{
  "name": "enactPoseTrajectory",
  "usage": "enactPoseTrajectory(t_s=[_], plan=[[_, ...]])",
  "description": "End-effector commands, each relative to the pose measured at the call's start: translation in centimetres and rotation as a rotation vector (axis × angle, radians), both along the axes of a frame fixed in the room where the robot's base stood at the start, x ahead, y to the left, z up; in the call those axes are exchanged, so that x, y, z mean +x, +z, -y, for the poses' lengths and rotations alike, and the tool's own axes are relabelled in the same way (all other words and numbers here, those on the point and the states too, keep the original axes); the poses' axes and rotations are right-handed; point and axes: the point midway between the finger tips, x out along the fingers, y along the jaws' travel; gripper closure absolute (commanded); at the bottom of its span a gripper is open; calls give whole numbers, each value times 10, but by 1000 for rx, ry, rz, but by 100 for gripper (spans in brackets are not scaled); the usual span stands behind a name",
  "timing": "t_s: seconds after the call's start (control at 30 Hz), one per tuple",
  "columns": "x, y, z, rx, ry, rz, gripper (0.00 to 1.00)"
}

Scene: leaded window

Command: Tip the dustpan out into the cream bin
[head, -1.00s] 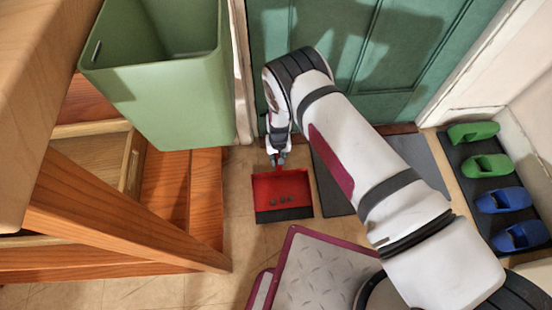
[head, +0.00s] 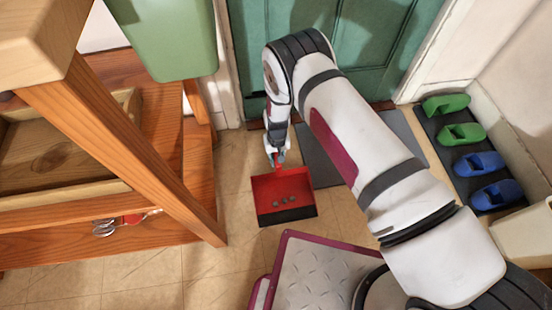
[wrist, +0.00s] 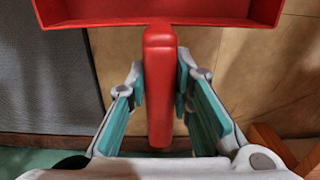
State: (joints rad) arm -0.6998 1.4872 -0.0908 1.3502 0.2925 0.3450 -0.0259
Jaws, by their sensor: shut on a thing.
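A red dustpan (head: 284,184) with a dark front lip is in the middle of the head view, with several small grey lumps (head: 285,202) in it. My gripper (head: 276,157) is shut on its red handle (wrist: 160,85). In the wrist view the handle lies between the teal finger pads, and part of the red pan (wrist: 160,9) shows at the top. The pan looks about level, over the floor; its height is hard to tell. A cream, box-like thing (head: 525,238), likely the cream bin, is cut off at the right edge. Its opening is not clear.
A green bin (head: 172,45) is at upper left, beside a wooden bench (head: 120,120). A green door (head: 360,45) and grey mat (head: 320,155) lie beyond the pan. A tray (head: 436,135) of green and blue clogs is at right. Tiled floor (head: 225,260) is clear left of my base.

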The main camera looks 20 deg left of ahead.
Motion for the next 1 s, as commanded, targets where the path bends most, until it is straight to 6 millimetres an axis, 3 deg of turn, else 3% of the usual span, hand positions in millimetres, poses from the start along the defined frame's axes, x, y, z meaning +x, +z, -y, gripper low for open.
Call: enactPoseTrajectory(t_s=[1.0], plan=[[0,75,0,-51,-1,-106,100]])
